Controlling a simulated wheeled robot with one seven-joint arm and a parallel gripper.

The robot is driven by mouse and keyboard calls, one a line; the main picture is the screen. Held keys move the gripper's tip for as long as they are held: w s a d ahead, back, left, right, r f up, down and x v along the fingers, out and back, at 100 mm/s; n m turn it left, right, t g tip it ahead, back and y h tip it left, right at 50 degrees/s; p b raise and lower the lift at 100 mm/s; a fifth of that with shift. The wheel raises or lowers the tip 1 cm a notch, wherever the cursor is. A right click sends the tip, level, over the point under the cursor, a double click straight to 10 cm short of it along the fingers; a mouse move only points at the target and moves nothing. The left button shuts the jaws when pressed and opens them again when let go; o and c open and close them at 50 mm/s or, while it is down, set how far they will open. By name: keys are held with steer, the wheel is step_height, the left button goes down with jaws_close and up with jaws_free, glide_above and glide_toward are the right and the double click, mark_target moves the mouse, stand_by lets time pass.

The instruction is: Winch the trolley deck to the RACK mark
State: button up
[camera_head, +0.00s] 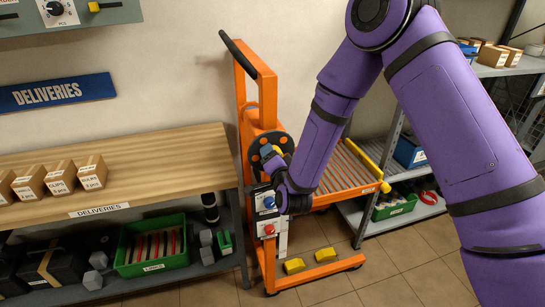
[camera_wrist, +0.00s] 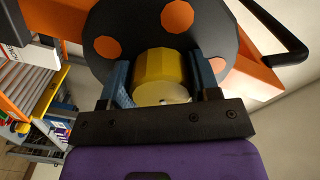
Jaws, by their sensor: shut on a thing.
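The orange trolley (camera_head: 243,107) stands between the wooden bench and the shelving. Its roller deck (camera_head: 345,168) sits low on the right side of the mast, with a yellow bar along its right end. The winch wheel (camera_head: 284,140) is a dark disc with orange spots; it fills the top of the wrist view (camera_wrist: 225,40). My gripper (camera_wrist: 162,85) is shut on the wheel's yellow knob (camera_wrist: 165,70), one blue-grey finger on each side. In the head view my wrist hides part of the wheel and the mast. I cannot make out the RACK mark.
The wooden deliveries bench (camera_head: 150,165) with small boxes is at the left. Metal shelving (camera_head: 372,213) stands at the right, close to the deck. Yellow blocks (camera_head: 294,266) lie at the trolley's base. Front floor is clear.

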steer(key=n, duration=0.5)
steer(key=shift+f+n, duration=0.15)
steer(key=shift+n, duration=0.15)
steer(key=n, duration=0.4)
steer(key=shift+d+n, duration=0.1)
steer(key=shift+n, duration=0.2)
steer(key=n, duration=0.9)
steer(key=shift+d, duration=0.2)
steer(key=shift+n, duration=0.3)
steer(key=o, duration=0.9)
steer(key=v, duration=1)
steer(key=shift+s+d, duration=0.1)
steer(key=shift+s, duration=0.25)
